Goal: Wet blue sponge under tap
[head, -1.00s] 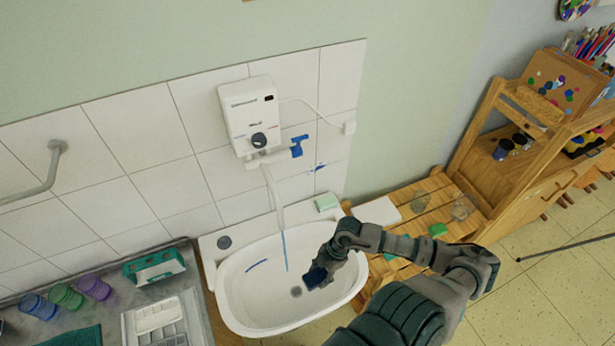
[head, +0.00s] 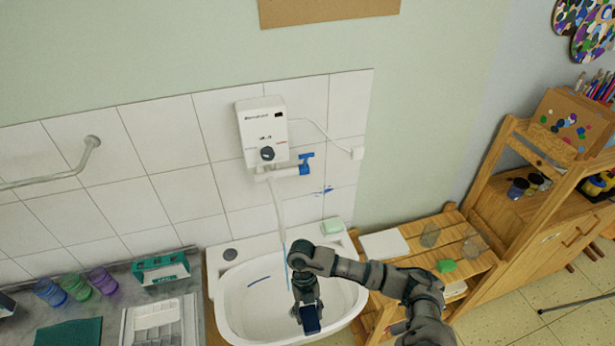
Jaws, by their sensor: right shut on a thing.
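The white sink (head: 238,310) stands against the tiled wall. Above it is the white water heater (head: 262,133) with a spout (head: 275,196) pointing down and a blue-handled tap (head: 305,166). A thin blue stream of water (head: 285,262) shows below the spout. My right gripper (head: 309,310) is over the front part of the basin, pointing down, and is shut on the dark blue sponge (head: 311,322). The sponge is apart from the stream, to its lower right. My left gripper is not in view.
A pale green soap bar (head: 332,225) lies on the sink's back ledge. On the left counter are coloured cups (head: 76,287), a green-and-white box (head: 160,268) and a white tray (head: 152,319). A wooden shelf (head: 445,236) with glasses and a green sponge (head: 446,266) stands right.

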